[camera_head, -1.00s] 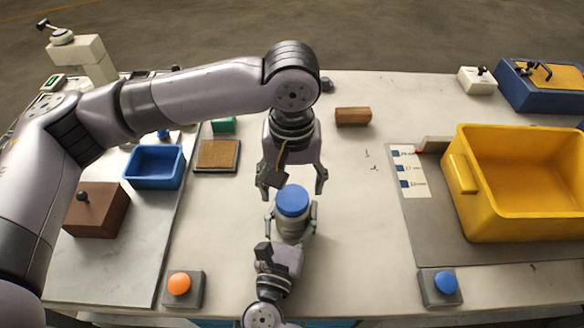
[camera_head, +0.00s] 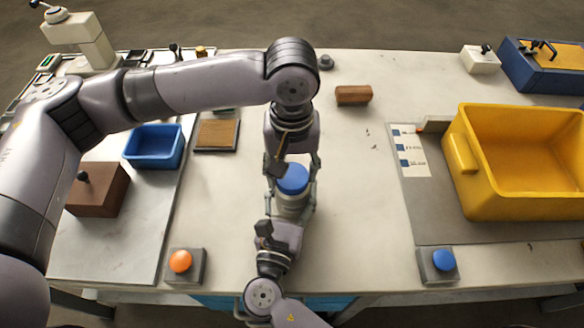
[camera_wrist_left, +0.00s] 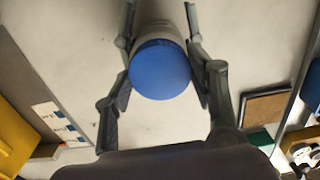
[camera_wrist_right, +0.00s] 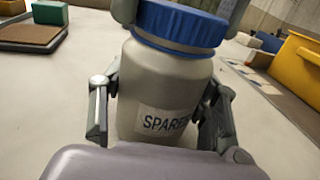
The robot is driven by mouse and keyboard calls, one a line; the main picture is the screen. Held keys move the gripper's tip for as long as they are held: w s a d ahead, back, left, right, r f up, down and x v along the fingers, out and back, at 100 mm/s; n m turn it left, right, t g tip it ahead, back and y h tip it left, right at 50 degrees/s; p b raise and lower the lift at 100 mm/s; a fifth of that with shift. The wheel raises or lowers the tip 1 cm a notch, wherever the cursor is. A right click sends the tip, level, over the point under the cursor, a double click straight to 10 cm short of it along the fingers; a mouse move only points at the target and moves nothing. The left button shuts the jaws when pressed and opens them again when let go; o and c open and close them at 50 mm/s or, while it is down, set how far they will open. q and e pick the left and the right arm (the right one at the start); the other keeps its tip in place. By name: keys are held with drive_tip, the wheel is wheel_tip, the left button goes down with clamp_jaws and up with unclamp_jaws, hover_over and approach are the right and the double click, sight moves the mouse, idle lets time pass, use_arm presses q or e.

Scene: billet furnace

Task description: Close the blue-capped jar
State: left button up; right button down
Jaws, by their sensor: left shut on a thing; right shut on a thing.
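A grey jar (camera_head: 292,203) with a "SPARE" label stands upright on the table in the middle of the head view. Its blue cap (camera_head: 292,179) sits on top, and a narrow band shows below the cap's rim in the right wrist view (camera_wrist_right: 180,24). My left gripper (camera_head: 294,169) comes from above and is shut on the cap, with a finger on each side. My right gripper (camera_head: 291,208) comes from the near side and is shut on the jar body (camera_wrist_right: 165,90). The threads under the cap are hidden.
A yellow bin (camera_head: 462,155) stands on the right. A blue tray (camera_head: 154,165), a brown box (camera_head: 100,190) and a brown pad (camera_head: 217,134) are on the left. An orange button (camera_head: 180,262) and a blue button (camera_head: 444,260) sit near the front edge.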

use_arm(q)
drive_tip(key=c, duration=0.5)
drive_tip(key=m, duration=0.3)
drive_tip(key=shift+m, duration=0.3)
drive_tip(key=m, duration=0.7)
drive_tip(key=shift+m, duration=0.4)
drive_tip(key=m, duration=0.3)
drive_tip(key=shift+m, duration=0.4)
drive_tip(key=m, duration=0.4)
drive_tip(key=shift+f, duration=0.1)
drive_tip(key=m, duration=0.3)
drive_tip(key=shift+m, duration=0.4)
drive_tip(key=m, duration=0.3)
drive_tip(key=shift+m, duration=0.4)
drive_tip(key=m, duration=0.4)
drive_tip(key=o, duration=1.3)
drive_tip(key=shift+o, duration=0.2)
